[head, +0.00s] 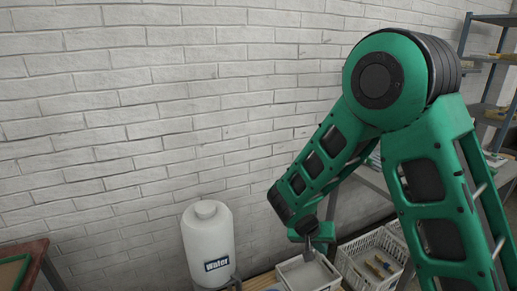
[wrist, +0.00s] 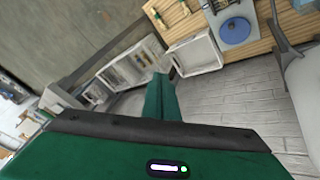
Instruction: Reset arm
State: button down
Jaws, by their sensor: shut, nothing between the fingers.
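My green arm bends down from the upper right in the head view. My gripper (head: 308,255) hangs at its end, pointing down in front of the brick wall, and appears over a white bin (head: 305,272). Its fingers look together and empty. In the wrist view my gripper (wrist: 160,78) shows as a narrow green shape pointing away from the camera, with nothing held at its tip.
A white water tank (head: 208,245) stands left of my gripper. A white crate (head: 372,262) with small items stands to the right. A wooden table edge (head: 38,250) is at the far left, and a metal shelf (head: 485,70) at the upper right. A blue disc (wrist: 235,30) shows in the wrist view.

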jog(key=s+d+r+m+g+y, duration=0.1)
jog(key=s+d+r+g, duration=0.1)
jog(key=s+d+r, duration=0.55)
jog(key=s+d+r+m+g, duration=0.1)
jog(key=s+d+r, duration=0.35)
jog(key=d, duration=0.55)
jog(key=s+d+r+y, duration=0.1)
jog(key=s+r+y, duration=0.1)
jog(key=s, duration=0.8)
jog(key=s+d+r+m+y, duration=0.1)
jog(key=s+r, duration=0.3)
jog(key=s, duration=0.6)
jog(key=shift+d+r+g+y, duration=0.15)
jog(key=shift+d+g+y, duration=0.25)
jog(key=shift+d+y, duration=0.3)
jog(key=shift+s, duration=0.1)
